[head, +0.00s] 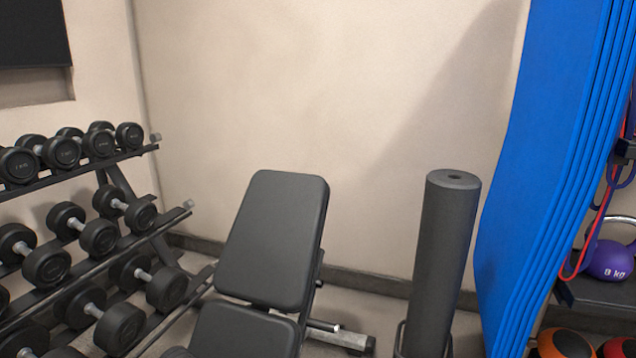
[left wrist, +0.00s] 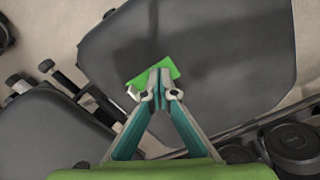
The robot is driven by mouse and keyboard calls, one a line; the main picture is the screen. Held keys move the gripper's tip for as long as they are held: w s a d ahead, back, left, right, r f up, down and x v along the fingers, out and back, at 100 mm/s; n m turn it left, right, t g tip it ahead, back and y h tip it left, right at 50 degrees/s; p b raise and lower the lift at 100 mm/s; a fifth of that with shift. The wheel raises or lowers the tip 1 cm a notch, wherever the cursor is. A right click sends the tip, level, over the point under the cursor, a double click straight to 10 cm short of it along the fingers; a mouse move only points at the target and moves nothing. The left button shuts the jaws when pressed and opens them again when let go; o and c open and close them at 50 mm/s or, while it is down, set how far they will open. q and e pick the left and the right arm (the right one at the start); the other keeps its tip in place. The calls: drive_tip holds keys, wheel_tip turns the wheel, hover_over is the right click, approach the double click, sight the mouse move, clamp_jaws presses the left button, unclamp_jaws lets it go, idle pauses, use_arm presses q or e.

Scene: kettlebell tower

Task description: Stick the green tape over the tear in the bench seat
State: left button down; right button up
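The green tape (left wrist: 153,75) is a small bright piece in the left wrist view, at or just above a dark grey bench pad (left wrist: 225,50), which looks like the seat. My left gripper (left wrist: 160,88) has its fingertips together on the tape. I cannot tell whether the tape touches the pad. A small whitish patch (left wrist: 133,93) shows beside the tape; I cannot tell if it is the tear, which I cannot otherwise make out. In the head view the bench seat (head: 243,332) is cut off at the bottom edge, below the backrest (head: 272,240). My right gripper is out of view.
A dumbbell rack (head: 75,180) with several black dumbbells stands left of the bench. A dark upright roll (head: 443,265) stands to the right, then hanging blue mats (head: 540,180). A purple kettlebell (head: 610,260) sits on a shelf at the far right.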

use_arm(q)
drive_tip(key=shift+s+f+p, duration=0.1)
drive_tip(key=shift+p, duration=0.55)
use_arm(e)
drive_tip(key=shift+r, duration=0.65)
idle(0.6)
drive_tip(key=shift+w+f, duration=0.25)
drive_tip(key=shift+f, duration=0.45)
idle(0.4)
use_arm(q)
drive_tip(key=shift+p, duration=0.3)
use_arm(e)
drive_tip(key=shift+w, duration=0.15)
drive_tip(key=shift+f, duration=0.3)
use_arm(q)
drive_tip(key=shift+s+f, duration=0.1)
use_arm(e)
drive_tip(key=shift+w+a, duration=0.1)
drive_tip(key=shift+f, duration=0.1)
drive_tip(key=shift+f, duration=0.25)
use_arm(q)
drive_tip(key=shift+p, duration=0.35)
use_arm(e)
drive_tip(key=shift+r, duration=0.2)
